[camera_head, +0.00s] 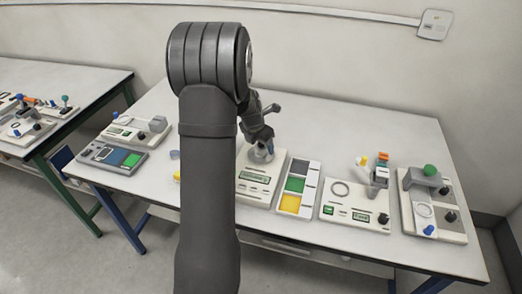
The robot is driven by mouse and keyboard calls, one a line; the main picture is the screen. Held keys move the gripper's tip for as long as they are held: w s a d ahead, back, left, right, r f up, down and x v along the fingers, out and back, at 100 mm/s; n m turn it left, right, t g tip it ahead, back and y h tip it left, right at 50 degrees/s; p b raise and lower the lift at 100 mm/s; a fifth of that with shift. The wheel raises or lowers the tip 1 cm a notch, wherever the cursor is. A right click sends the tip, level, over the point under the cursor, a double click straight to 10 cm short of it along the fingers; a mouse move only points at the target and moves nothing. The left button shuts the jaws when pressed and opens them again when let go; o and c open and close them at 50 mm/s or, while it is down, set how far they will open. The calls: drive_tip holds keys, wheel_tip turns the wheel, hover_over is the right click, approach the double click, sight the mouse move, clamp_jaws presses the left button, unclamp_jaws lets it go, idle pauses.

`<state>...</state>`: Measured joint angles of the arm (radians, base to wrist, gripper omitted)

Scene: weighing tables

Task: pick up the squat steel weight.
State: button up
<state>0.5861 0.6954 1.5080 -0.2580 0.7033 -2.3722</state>
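My gripper (262,148) is at the middle of the table, low over the pan of a white weighing scale (255,181). A small grey, metallic-looking shape shows at the fingertips; I cannot tell whether it is the squat steel weight, the pan or part of my gripper. The fingers are too small and dark to show whether they are open or shut. I cannot clearly make out the squat steel weight anywhere else. My arm hides part of the table left of the scale.
A tray with grey, green and yellow fields (297,187) stands right of the scale. A blue-and-green panel (113,156) lies at the left. The back of the table (340,128) is clear.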

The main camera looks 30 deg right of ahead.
drive_tip(key=c, duration=1.3)
drive_tip(key=shift+r, duration=0.15)
